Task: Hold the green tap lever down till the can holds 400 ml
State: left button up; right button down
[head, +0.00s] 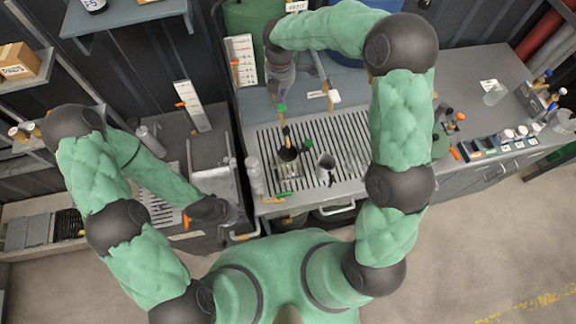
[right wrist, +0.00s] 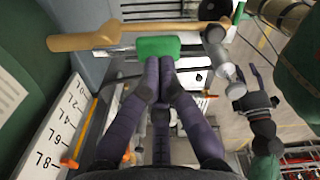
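The green tap lever (head: 282,107) is above the slatted drain tray; it shows as a green block in the right wrist view (right wrist: 158,46). My right gripper (head: 281,94) is at the lever, fingers together, with its tips (right wrist: 166,60) at the block's near edge; I cannot tell whether they press it. A dark can (head: 288,160) stands on the slats below the tap. The level in the can is too small to read. My left gripper (head: 228,213) is low beside the left counter, fingers apart and empty in the right wrist view (right wrist: 248,80).
A litre scale board (right wrist: 50,130) with an orange pointer stands left of the tap. A second scale (head: 193,106) stands on the left counter. Bottles (head: 254,176) stand at the tray's left edge.

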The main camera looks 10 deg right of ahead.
aim_at(281, 105)
jog(key=shift+f, duration=2)
dwell(6.0)
